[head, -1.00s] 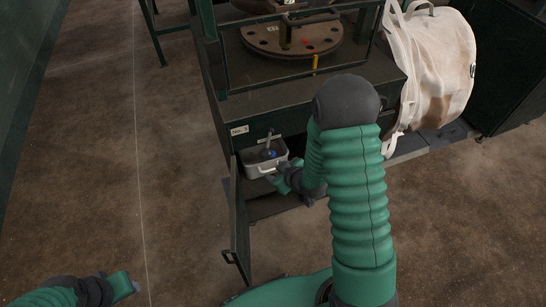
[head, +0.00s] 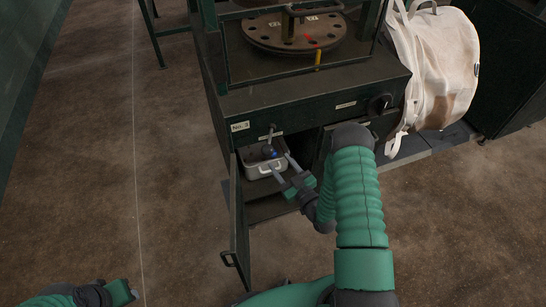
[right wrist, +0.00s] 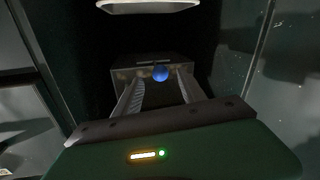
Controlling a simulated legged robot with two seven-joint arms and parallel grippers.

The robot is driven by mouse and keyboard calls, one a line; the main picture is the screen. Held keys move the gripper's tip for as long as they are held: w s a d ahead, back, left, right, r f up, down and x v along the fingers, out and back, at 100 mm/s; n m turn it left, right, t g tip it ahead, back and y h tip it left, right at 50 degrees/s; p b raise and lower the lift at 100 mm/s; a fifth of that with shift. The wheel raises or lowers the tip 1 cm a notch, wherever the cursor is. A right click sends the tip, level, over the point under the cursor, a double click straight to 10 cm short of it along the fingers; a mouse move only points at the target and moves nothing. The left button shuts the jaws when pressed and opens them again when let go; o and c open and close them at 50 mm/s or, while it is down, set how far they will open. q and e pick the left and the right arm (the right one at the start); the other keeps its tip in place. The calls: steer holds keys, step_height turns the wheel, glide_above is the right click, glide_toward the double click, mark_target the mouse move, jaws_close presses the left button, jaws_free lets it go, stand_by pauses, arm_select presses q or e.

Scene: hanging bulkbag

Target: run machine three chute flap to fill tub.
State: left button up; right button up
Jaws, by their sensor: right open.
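The machine labelled No. 3 (head: 240,126) has an open lower bay with a grey metal tub (head: 264,171) inside, its handle facing me. A short lever (head: 271,131) sticks out above the tub. A blue ball-like knob (head: 274,153) shows at the tub's far side; it also shows in the right wrist view (right wrist: 160,74), beyond the fingers. My right gripper (head: 280,161) is open and empty, its fingers pointing into the bay at the tub's right. It also shows in the right wrist view (right wrist: 160,88). The flap and the tub's contents are unclear. My left gripper (head: 133,293) is low at left.
The bay's door (head: 239,225) hangs open on the left. A black dial (head: 379,103) is on the machine's front right. A pale bulk bag (head: 440,70) hangs at the right. The floor (head: 175,190) at left is clear.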

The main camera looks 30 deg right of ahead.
steer(key=w+b, duration=0.1)
steer(key=w, duration=0.4)
steer(key=shift+w+d, duration=0.15)
steer(key=shift+w, duration=0.25)
jaws_close()
stand_by(0.9)
